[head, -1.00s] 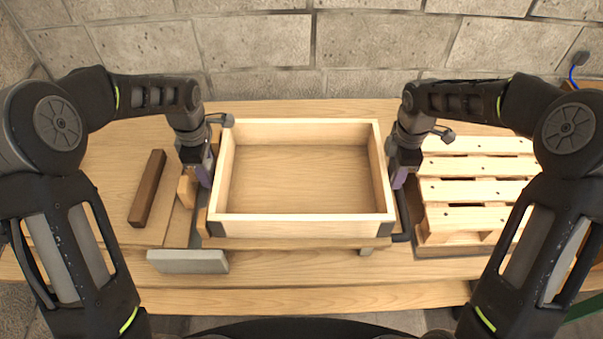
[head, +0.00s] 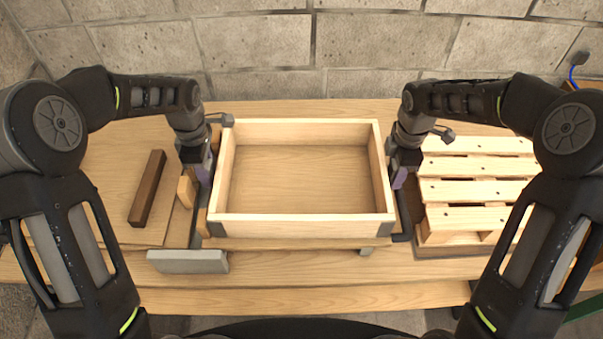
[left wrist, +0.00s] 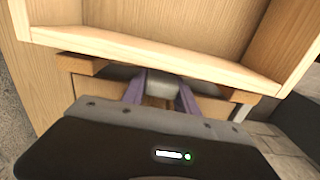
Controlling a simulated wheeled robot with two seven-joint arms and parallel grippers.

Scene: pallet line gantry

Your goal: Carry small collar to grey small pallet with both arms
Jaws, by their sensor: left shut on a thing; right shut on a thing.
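The small collar (head: 302,228) is a light wooden rectangular frame with dark front corners, level in the middle of the head view. My left gripper (head: 209,170) is shut at its left side and my right gripper (head: 397,174) is shut at its right side. In the left wrist view, the purple fingers of my left gripper (left wrist: 160,95) close around a grey piece just below the pale edge of the collar (left wrist: 150,60). The right fingertips are partly hidden. A slatted pallet (head: 478,190) lies at the right, looking light wooden rather than grey, partly covered by my right arm.
A wooden board edge (head: 290,243) shows under the collar's front; I cannot tell whether they touch. A dark brown bar (head: 147,189) lies at the left. A grey plate (head: 188,261) stands at front left. A stone block wall (head: 260,45) closes the back.

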